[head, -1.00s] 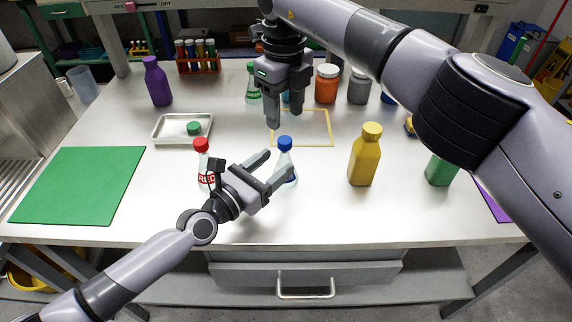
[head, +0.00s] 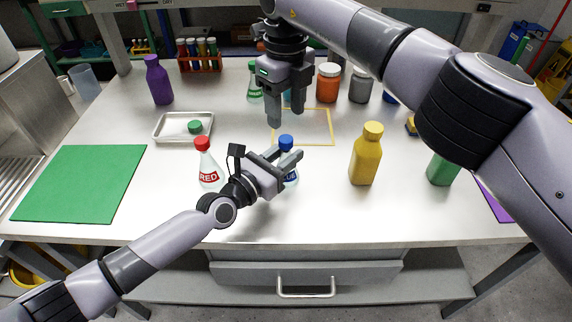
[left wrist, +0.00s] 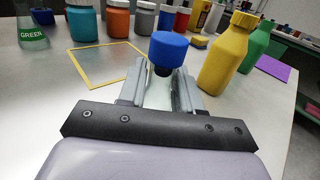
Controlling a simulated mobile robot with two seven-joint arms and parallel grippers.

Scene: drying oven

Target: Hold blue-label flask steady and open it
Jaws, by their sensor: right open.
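The blue-label flask (head: 291,180) stands upright on the bench with its blue cap (head: 286,142) on. In the left wrist view the blue cap (left wrist: 168,46) rises just beyond my fingertips. My left gripper (head: 287,162) has one finger on each side of the clear glass below the cap and appears closed on it. The fingers hide part of the flask and its label. My right gripper (head: 286,108) points down, open and empty, in the air behind and above the blue cap.
The red-label flask (head: 209,170) stands close left of my left gripper. A yellow bottle (head: 366,158) and a green bottle (head: 442,170) stand to the right. Behind are a yellow square outline (head: 333,130), jars and a tray (head: 160,133). The green mat (head: 80,183) is clear.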

